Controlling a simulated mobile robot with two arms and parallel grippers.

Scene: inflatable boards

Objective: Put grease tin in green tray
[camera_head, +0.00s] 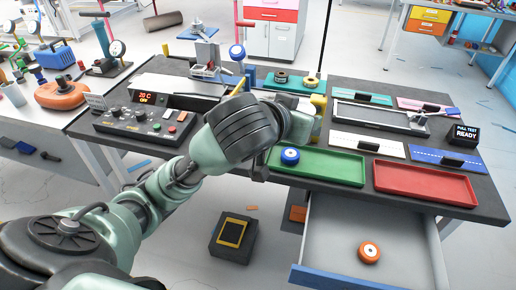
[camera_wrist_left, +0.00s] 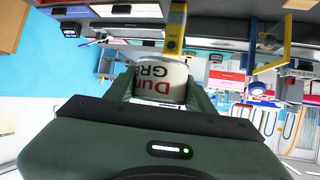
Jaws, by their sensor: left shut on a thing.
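The grease tin (camera_wrist_left: 158,86) is a white can with red and dark lettering, seen in the left wrist view. My left gripper (camera_wrist_left: 160,76) is shut on it, with a finger on each side. In the head view my own wrist hides the tin and the fingers. The green tray (camera_head: 335,168) lies at the front of the dark table, just right of and below my left wrist. A small blue and white round thing (camera_head: 290,156) is at its left end. My right gripper is not in view.
A red tray (camera_head: 425,184) lies right of the green tray. An open drawer (camera_head: 335,235) below holds an orange round thing (camera_head: 369,252). A teal tray (camera_head: 290,81) with small rolls is behind my wrist. A control box (camera_head: 145,122) stands at left.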

